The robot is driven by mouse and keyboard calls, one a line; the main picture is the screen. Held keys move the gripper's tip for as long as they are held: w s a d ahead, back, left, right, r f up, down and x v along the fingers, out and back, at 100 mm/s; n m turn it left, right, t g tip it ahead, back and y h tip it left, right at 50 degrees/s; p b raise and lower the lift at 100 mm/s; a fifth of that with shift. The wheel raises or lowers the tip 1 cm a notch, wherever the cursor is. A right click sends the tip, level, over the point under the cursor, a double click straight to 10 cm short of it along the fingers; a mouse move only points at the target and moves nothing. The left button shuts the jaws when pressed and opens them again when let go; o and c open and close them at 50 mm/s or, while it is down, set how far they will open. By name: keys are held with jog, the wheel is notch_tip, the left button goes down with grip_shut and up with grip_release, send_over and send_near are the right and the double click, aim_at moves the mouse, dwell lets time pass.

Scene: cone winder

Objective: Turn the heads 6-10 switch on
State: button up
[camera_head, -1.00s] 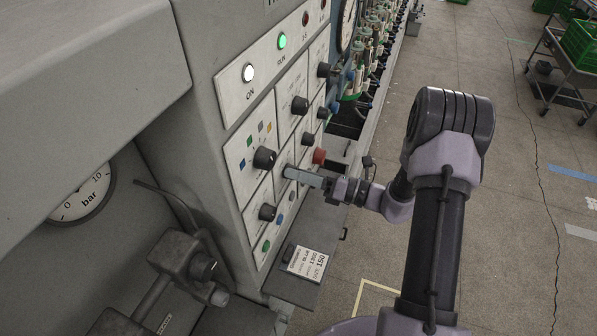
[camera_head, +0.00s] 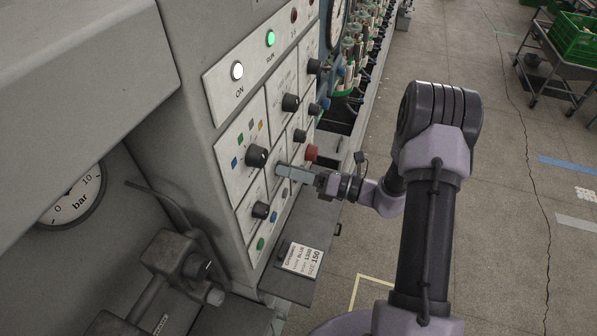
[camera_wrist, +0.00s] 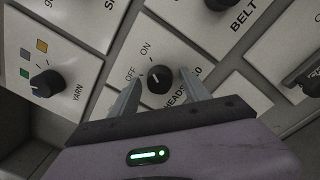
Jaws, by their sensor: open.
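The heads 6-10 switch is a black rotary knob (camera_wrist: 158,80) on a white plate with OFF and ON marks, in the middle of the wrist view. Part of its HEADS label is covered by a finger. The knob's pointer direction is too small to tell surely. My gripper (camera_wrist: 157,88) is open, with one finger on each side of the knob; I cannot tell whether they touch it. In the head view my gripper (camera_head: 282,170) is at the panel and hides this switch.
The YARN knob (camera_wrist: 46,84) is to the left and the BELT knob (camera_wrist: 217,4) above right. In the head view, a red button (camera_head: 311,152) and several black knobs lie close around the gripper. A shelf with a card (camera_head: 302,258) juts out below.

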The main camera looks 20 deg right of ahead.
jog(key=b+v, duration=0.1)
jog(key=v, duration=1.6)
jog(key=shift+d+b, duration=0.2)
jog(key=shift+b, duration=0.1)
jog(key=shift+f, duration=0.1)
jog(key=s+a+f+n+g+h+b, duration=0.1)
jog(key=s+a+n+g+h+b, duration=0.15)
jog(key=a+n+g+b, duration=0.35)
jog(key=s+a+f+n+g+h+b, duration=0.1)
jog(key=s+a+f+n+g+b, duration=0.1)
jog(key=s+a+n+g+b, duration=0.45)
jog(key=s+a+f+n+t+h+b, duration=0.2)
jog(key=s+n+t+h+b, duration=0.1)
jog(key=n, duration=0.5)
jog(key=s+a+f+n+t+h+b, duration=0.3)
jog(key=n+h+b, duration=0.3)
jog(key=n+b, duration=0.2)
jog(key=shift+s+a+f+n+t, duration=0.25)
jog(key=shift+s+n+t, duration=0.2)
jog(key=shift+t, duration=0.4)
